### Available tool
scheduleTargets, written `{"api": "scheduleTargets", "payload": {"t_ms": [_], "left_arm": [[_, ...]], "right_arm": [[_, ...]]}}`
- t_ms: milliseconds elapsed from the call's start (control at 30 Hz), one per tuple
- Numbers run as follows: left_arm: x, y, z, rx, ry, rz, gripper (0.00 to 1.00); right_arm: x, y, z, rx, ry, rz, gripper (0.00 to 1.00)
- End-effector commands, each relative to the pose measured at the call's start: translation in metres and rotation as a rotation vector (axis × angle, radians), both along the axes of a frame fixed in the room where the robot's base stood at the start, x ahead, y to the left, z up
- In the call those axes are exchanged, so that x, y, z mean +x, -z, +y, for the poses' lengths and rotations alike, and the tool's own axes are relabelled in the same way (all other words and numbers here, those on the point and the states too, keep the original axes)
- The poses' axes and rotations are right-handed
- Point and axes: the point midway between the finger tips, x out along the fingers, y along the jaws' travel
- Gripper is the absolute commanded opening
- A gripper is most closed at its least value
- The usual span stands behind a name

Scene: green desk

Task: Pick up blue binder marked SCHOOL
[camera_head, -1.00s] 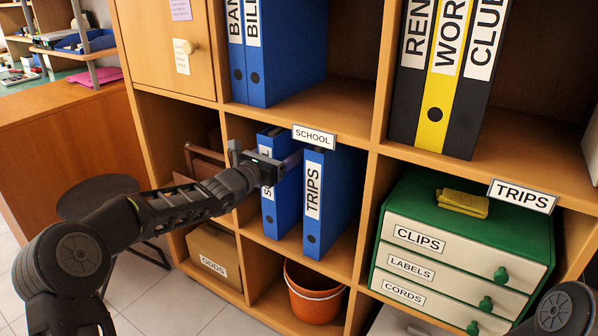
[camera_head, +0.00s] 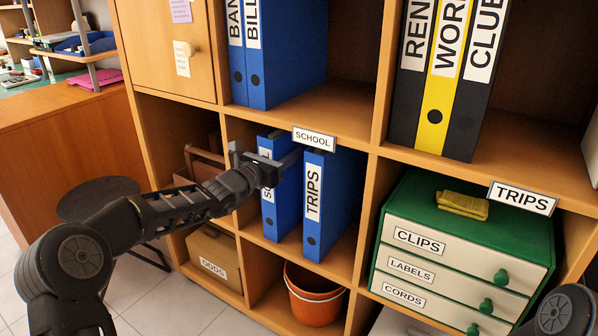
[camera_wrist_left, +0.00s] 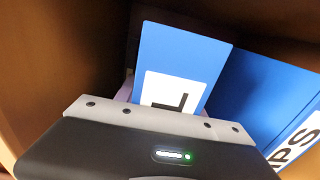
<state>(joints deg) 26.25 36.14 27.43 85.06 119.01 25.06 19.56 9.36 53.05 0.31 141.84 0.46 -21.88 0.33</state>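The blue binder with a partly hidden label starting with S (camera_head: 282,205) stands upright in the middle compartment under the SCHOOL sign (camera_head: 314,138). My left gripper (camera_head: 285,160) is at its upper spine and covers part of the label. In the left wrist view the binder (camera_wrist_left: 185,55) is right in front of the gripper, with an L showing on its white label. A pale finger shows at the binder's left side; the other finger is mostly hidden, so I cannot tell if they grip. My right gripper is not in view.
A blue TRIPS binder (camera_head: 325,215) stands close on the right. The shelf board with the SCHOOL sign is just above. A wooden upright separates the compartment from the green drawer box (camera_head: 470,222). An orange bucket (camera_head: 314,295) sits below.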

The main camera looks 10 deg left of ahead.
Motion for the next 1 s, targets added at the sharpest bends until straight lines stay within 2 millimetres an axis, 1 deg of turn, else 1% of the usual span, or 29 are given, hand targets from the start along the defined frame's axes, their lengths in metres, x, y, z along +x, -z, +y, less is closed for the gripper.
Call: {"api": "scheduleTargets", "payload": {"t_ms": [33, 67, 500, 1000], "left_arm": [[0.0000, 0.0000, -0.0001, 0.000, 0.000, 0.000, 0.38], [0.0000, 0.0000, -0.0001, 0.000, 0.000, 0.000, 0.36], [-0.0001, 0.0001, -0.0003, 0.000, 0.001, 0.000, 0.00], [0.0000, -0.0027, -0.0008, -0.001, 0.001, -0.005, 0.00]], "right_arm": [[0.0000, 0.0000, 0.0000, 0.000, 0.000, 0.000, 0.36], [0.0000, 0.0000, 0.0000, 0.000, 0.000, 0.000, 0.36], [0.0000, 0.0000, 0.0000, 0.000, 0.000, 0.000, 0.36], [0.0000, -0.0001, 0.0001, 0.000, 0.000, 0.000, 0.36]]}}
